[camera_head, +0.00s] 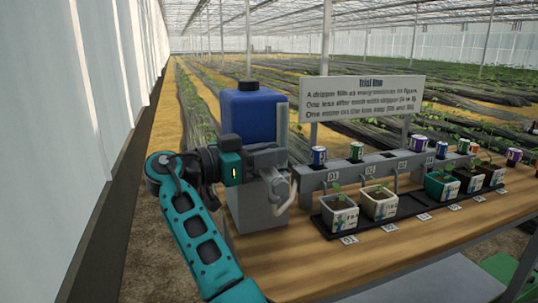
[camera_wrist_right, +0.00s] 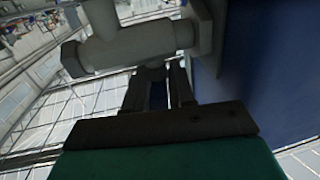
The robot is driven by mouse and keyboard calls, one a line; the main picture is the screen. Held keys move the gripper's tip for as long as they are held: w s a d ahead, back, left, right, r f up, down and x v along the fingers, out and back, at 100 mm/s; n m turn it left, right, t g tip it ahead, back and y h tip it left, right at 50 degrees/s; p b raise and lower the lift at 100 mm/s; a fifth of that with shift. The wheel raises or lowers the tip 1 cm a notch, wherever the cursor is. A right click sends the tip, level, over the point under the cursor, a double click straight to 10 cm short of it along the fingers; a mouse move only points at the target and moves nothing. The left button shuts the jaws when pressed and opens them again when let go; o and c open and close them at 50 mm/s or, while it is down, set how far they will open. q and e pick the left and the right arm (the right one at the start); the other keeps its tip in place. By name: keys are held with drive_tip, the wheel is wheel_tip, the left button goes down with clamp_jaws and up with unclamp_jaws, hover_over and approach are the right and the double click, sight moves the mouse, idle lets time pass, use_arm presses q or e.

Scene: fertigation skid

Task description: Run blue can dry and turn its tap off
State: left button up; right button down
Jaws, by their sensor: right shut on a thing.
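The blue can (camera_head: 250,115), with a black cap, stands upright on a grey stand (camera_head: 250,205) at the left end of the wooden bench. My right gripper (camera_head: 282,180) is at the front right of the can, low on its side. In the right wrist view the tap (camera_wrist_right: 135,42) is a grey pipe-like body beside the can's blue wall (camera_wrist_right: 275,80). My right fingers (camera_wrist_right: 165,85) reach up to the tap and are shut on a narrow part of it. The held part is mostly hidden between the fingers. The liquid level inside the can does not show.
A grey rail (camera_head: 385,167) carries several small coloured cups. Several planted pots stand before it on a dark tray, among them a white one (camera_head: 339,212) and a teal one (camera_head: 441,188). A sign (camera_head: 360,97) stands behind. The bench's front (camera_head: 350,262) is bare.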

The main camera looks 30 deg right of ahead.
drive_tip(key=c, duration=1.1)
unclamp_jaws()
drive_tip(key=shift+a, duration=0.35)
drive_tip(key=a+b, duration=0.1)
drive_tip(key=a, duration=0.2)
drive_tip(key=a+b, duration=0.1)
drive_tip(key=a, duration=0.3)
drive_tip(key=w+a, duration=0.1)
drive_tip(key=a, duration=0.3)
drive_tip(key=shift+a+b, duration=0.1)
drive_tip(key=shift+b, duration=0.3)
